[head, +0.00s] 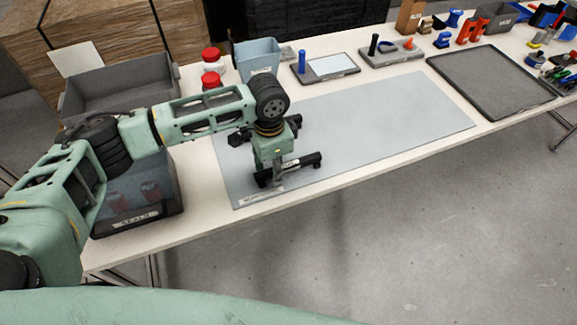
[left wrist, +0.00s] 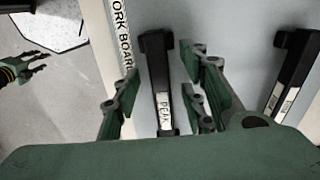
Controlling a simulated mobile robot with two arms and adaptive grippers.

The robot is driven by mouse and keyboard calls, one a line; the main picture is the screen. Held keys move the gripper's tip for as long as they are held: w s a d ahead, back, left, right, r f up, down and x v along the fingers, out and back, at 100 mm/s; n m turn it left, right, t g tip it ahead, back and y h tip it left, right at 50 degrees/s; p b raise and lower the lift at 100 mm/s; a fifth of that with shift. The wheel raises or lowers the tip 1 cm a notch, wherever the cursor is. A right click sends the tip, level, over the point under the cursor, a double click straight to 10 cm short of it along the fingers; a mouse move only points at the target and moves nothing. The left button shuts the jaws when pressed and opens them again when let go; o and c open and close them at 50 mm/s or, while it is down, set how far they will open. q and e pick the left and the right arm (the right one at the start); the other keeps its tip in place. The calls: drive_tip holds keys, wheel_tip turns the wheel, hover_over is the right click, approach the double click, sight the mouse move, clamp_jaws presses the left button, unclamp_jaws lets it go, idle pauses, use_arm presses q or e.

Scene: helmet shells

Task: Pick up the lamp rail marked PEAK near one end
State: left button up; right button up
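The lamp rail marked PEAK (left wrist: 157,68) is a black bar with a wider block at its far end. It lies on the grey work board (head: 400,115); its white PEAK label is close to the near end in the left wrist view. In the head view the rail (head: 304,162) lies near the board's front left corner, partly hidden by my left gripper (head: 273,172). My left gripper also shows in the left wrist view (left wrist: 162,100), open, with one finger on each side of the rail and visible gaps. My right gripper (left wrist: 24,68) shows small and open over the floor.
A second black rail (left wrist: 293,75) with two white labels lies beside the PEAK rail. A grey bin (head: 120,97), red-lidded jars (head: 212,62), a blue bin (head: 258,57) and small trays stand behind and left. The board's right side is clear.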

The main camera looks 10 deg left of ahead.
use_arm(q)
drive_tip(key=shift+f+p, duration=0.25)
drive_tip(key=shift+p, duration=0.15)
idle(0.3)
drive_tip(key=shift+c, duration=0.5)
clamp_jaws()
